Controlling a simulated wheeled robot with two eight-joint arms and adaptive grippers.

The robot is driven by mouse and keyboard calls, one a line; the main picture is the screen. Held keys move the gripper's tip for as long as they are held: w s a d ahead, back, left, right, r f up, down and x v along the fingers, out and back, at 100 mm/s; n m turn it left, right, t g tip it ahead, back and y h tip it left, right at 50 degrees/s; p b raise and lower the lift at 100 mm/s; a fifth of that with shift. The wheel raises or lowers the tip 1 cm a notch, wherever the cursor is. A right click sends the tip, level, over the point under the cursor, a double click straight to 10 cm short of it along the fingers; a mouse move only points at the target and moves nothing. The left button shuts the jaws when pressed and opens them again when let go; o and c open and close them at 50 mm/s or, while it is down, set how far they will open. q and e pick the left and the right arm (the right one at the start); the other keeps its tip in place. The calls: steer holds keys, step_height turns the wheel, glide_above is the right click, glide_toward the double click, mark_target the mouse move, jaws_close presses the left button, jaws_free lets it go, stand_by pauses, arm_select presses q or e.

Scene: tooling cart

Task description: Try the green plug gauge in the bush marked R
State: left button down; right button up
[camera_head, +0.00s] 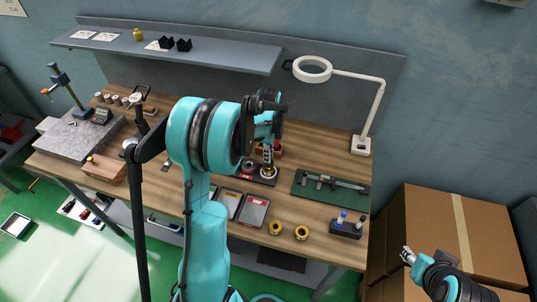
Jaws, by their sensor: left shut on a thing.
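My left gripper (267,141) is above the dark bush plate (262,181) near the middle of the bench, partly hidden by my own arm. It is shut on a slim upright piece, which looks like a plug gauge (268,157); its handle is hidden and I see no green. The piece points down over a bush at the plate's right side; I cannot tell whether its tip is inside. A second ring-shaped bush (249,166) sits to its left. The letter marks are too small to read. My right gripper (407,254) is at lower right, away from the bench, its jaws unclear.
A dark block (346,229) with blue-topped gauges stands at front right. A green mat (312,193) holds a caliper. A magnifier lamp (361,145) stands at the back right.

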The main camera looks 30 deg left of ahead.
arm_select(q)
steer(key=shift+f+b, duration=0.95)
steer(key=shift+f, duration=0.25)
stand_by(2.1)
steer(key=shift+r+p, duration=0.9)
steer(key=shift+r, duration=0.65)
stand_by(1.7)
steer(key=shift+r+p, duration=1.55)
steer(key=shift+r, duration=0.9)
steer(key=shift+w, duration=0.1)
